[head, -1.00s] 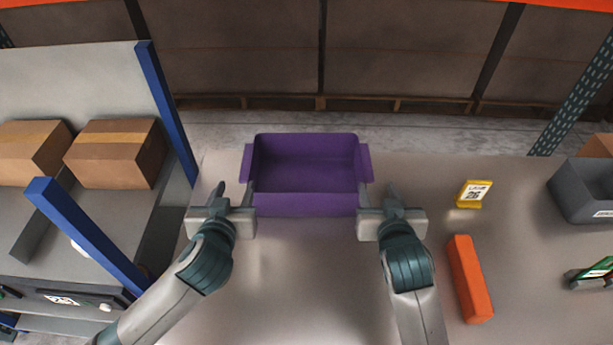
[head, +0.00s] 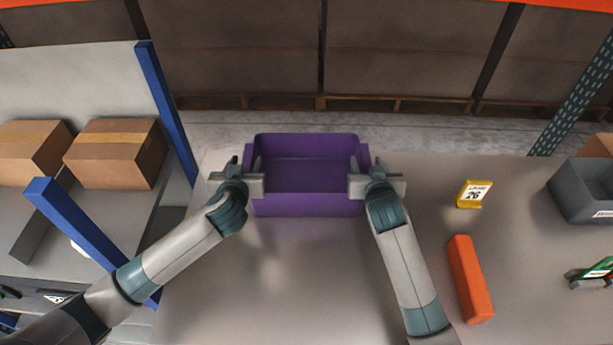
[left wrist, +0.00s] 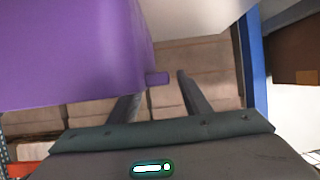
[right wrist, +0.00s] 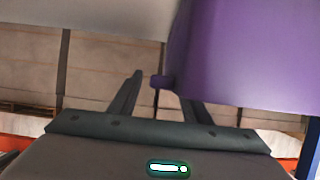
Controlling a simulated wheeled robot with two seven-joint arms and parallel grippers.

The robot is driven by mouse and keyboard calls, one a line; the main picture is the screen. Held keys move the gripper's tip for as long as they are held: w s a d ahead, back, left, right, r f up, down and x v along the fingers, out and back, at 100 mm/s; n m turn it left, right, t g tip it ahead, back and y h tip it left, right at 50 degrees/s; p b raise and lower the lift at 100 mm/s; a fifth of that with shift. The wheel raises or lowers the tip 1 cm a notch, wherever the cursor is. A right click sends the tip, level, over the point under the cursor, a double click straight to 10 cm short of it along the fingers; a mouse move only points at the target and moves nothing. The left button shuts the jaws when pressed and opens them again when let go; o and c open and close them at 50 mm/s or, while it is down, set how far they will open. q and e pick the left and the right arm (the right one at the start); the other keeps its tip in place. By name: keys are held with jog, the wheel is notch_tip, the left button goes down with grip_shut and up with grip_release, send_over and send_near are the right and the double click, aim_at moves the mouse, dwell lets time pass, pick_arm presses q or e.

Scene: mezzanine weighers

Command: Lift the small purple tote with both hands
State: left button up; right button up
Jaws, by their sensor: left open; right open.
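The small purple tote (head: 306,204) stands upright and empty on the table, with a side handle at each end. My left gripper (head: 238,165) is open at its left end, and my right gripper (head: 376,166) is open at its right end. In the left wrist view, the tote (left wrist: 70,50) fills the upper left and its handle (left wrist: 157,78) shows between the open fingers (left wrist: 157,95). In the right wrist view, the tote (right wrist: 245,55) is at the upper right and its handle (right wrist: 160,81) shows between the open fingers (right wrist: 160,95). Contact cannot be told.
A yellow numbered sign (head: 474,194) and an orange bar (head: 470,279) lie to the right of my right arm. A grey bin (head: 585,190) is at the far right. A shelf with blue posts (head: 165,110) and cardboard boxes (head: 115,153) stands at the left.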

pick_arm(q)
jog(key=shift+w+f, duration=0.25)
jog(key=shift+w, duration=0.4)
pick_arm(e)
jog(key=shift+w+f, duration=0.25)
jog(key=shift+w, duration=0.4)
pick_arm(q)
grip_shut()
pick_arm(e)
grip_shut()
